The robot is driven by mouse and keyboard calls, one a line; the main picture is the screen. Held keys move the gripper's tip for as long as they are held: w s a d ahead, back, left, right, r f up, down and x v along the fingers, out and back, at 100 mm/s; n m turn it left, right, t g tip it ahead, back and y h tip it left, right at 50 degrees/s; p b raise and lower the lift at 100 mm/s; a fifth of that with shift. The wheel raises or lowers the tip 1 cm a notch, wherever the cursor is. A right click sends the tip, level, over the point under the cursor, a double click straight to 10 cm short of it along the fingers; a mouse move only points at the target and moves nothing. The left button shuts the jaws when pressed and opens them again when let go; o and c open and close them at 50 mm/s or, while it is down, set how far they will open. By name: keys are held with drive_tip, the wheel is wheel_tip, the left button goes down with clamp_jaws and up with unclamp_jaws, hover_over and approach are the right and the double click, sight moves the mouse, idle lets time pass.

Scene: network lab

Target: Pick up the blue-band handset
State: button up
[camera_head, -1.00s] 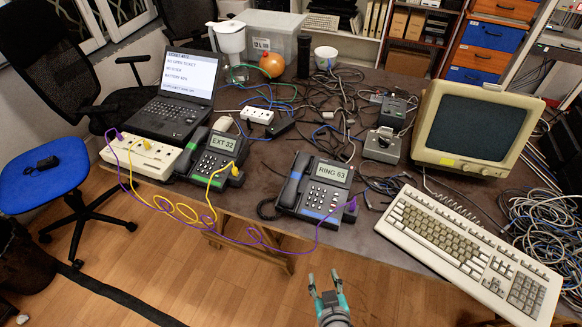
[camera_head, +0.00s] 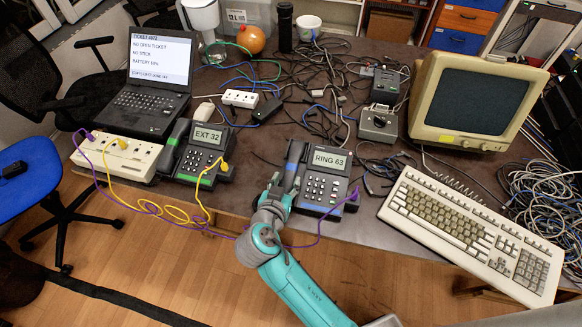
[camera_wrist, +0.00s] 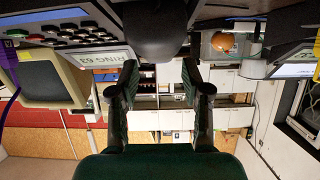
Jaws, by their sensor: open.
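The right-hand desk phone (camera_head: 326,188) has a screen reading "RING 63" and a blue band along its front edge. Its dark handset (camera_head: 292,162) lies in the cradle on the phone's left side, its near end partly hidden by my gripper (camera_head: 284,184). My gripper is open at the near end of the handset. In the wrist view, which is upside down, my two fingers (camera_wrist: 158,80) stand apart with nothing between their tips. The dark rounded end of the handset (camera_wrist: 155,32) is just beyond them. Contact cannot be told.
A green-band phone (camera_head: 204,150) reading "EXT 32" stands to the left, beside a socket box (camera_head: 118,158). Purple and yellow cables loop along the table's front edge. A keyboard (camera_head: 462,232) and monitor (camera_head: 478,100) are to the right. Loose cables clutter the middle.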

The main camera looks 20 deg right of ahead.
sight(290, 174)
drive_tip(key=shift+x, duration=3.5)
drive_tip(key=shift+d, duration=0.1)
drive_tip(key=shift+r, duration=0.1)
clamp_jaws()
